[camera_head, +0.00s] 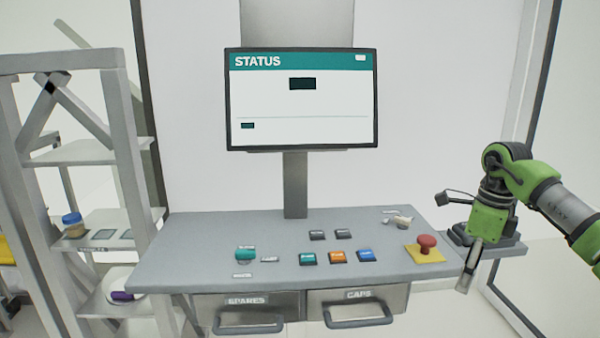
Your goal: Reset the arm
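My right gripper (468,268) hangs pointing down at the right end of the grey console, beside its edge. Its fingers show edge-on as one narrow shape, so I cannot tell if they are open or shut. Nothing is visible in it. The green and grey arm comes in from the right. My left gripper is out of view. The console (190,248) has a red mushroom button (427,243) on a yellow plate, left of my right gripper and apart from it. Teal (308,258), orange (338,256) and blue (366,255) buttons sit near its front middle.
A STATUS screen (300,105) stands behind the console on a post. Drawers labelled SPARES (247,300) and CAPS (358,295) are below, both with handles. A grey shelf rack (95,150) at left holds a blue-lidded jar (73,226). A green knob (245,253) sits on the console.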

